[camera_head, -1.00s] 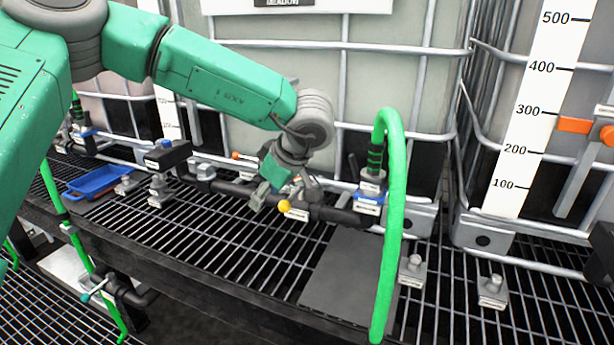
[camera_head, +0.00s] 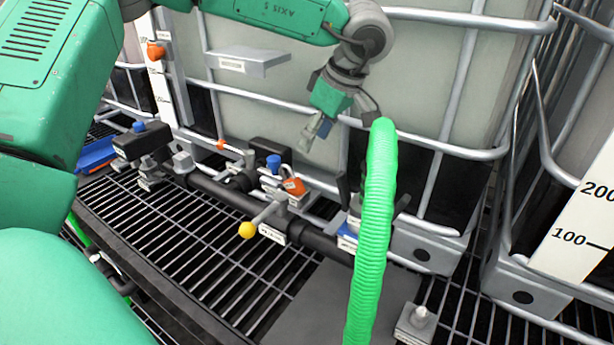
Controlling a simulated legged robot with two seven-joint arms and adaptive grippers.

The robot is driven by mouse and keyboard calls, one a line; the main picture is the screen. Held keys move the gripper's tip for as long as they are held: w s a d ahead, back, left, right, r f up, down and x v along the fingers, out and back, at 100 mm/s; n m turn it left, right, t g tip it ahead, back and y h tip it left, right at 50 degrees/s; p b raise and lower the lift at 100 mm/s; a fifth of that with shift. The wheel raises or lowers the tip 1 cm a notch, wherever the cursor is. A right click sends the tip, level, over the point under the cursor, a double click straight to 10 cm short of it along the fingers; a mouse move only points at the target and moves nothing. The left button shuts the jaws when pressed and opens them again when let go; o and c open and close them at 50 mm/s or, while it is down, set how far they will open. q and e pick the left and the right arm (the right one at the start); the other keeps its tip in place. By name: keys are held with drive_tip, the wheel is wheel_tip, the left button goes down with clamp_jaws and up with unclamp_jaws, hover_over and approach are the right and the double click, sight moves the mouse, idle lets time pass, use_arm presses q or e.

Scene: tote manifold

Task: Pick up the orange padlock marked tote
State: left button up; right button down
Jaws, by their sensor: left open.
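An orange padlock (camera_head: 294,187) with a light shackle sits on the valve fittings of the dark pipe, in the middle of the view. Its marking is too small to read. My left gripper (camera_head: 325,128) is open, above and a little right of the padlock, apart from it and in front of the tote's caged wall. Nothing shows between its fingers. My right gripper is not in view.
A yellow-knobbed lever (camera_head: 247,230) juts out just below the padlock. A blue cap (camera_head: 273,162) stands beside it. A thick green hose (camera_head: 372,230) rises close on the right. The dark pipe (camera_head: 215,193) runs along the grating. A blue tray (camera_head: 97,153) lies at left.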

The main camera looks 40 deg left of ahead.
sight(293, 179)
use_arm(q)
drive_tip(key=b+x, duration=0.1)
drive_tip(key=x, duration=0.7)
drive_tip(key=shift+a+f, duration=0.25)
drive_tip(key=shift+a, duration=0.05)
drive_tip(key=shift+s+a+f, duration=0.1)
drive_tip(key=shift+s+f, duration=0.05)
drive_tip(key=shift+f, duration=0.2)
drive_tip(key=b+x, duration=0.1)
drive_tip(key=x, duration=0.3)
drive_tip(key=shift+s+f, duration=0.1)
drive_tip(key=shift+f, duration=0.05)
drive_tip(key=shift+a, duration=0.15)
clamp_jaws()
